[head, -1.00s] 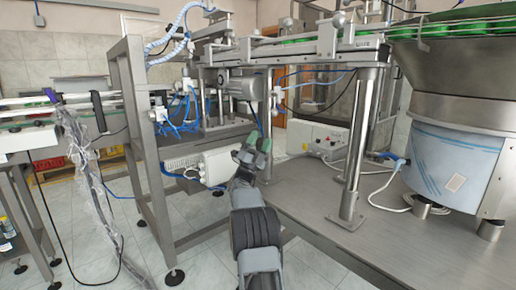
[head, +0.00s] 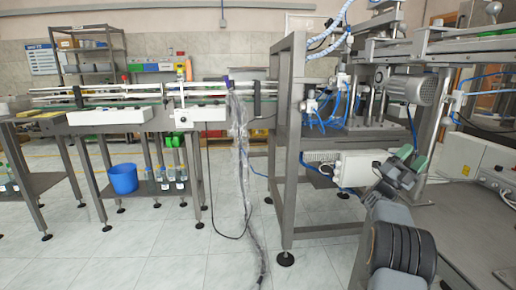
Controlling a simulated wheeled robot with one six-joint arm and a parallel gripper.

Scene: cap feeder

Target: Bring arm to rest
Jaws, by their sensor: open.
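My gripper (head: 408,166) is at the right of the head view, at the end of my dark grey arm, which rises from the lower right. Its fingers have green pads and stand apart with nothing between them. It appears in front of the metal machine frame (head: 290,150) and near a white box (head: 345,165) mounted on that frame. I cannot tell the exact gap between gripper and box.
A conveyor (head: 106,116) runs along the left, with a blue bucket (head: 123,178) and several bottles on its lower shelf. A plastic-wrapped cable bundle (head: 240,165) hangs to the floor. A steel table (head: 470,225) is at the right. The tiled floor (head: 150,250) in front is clear.

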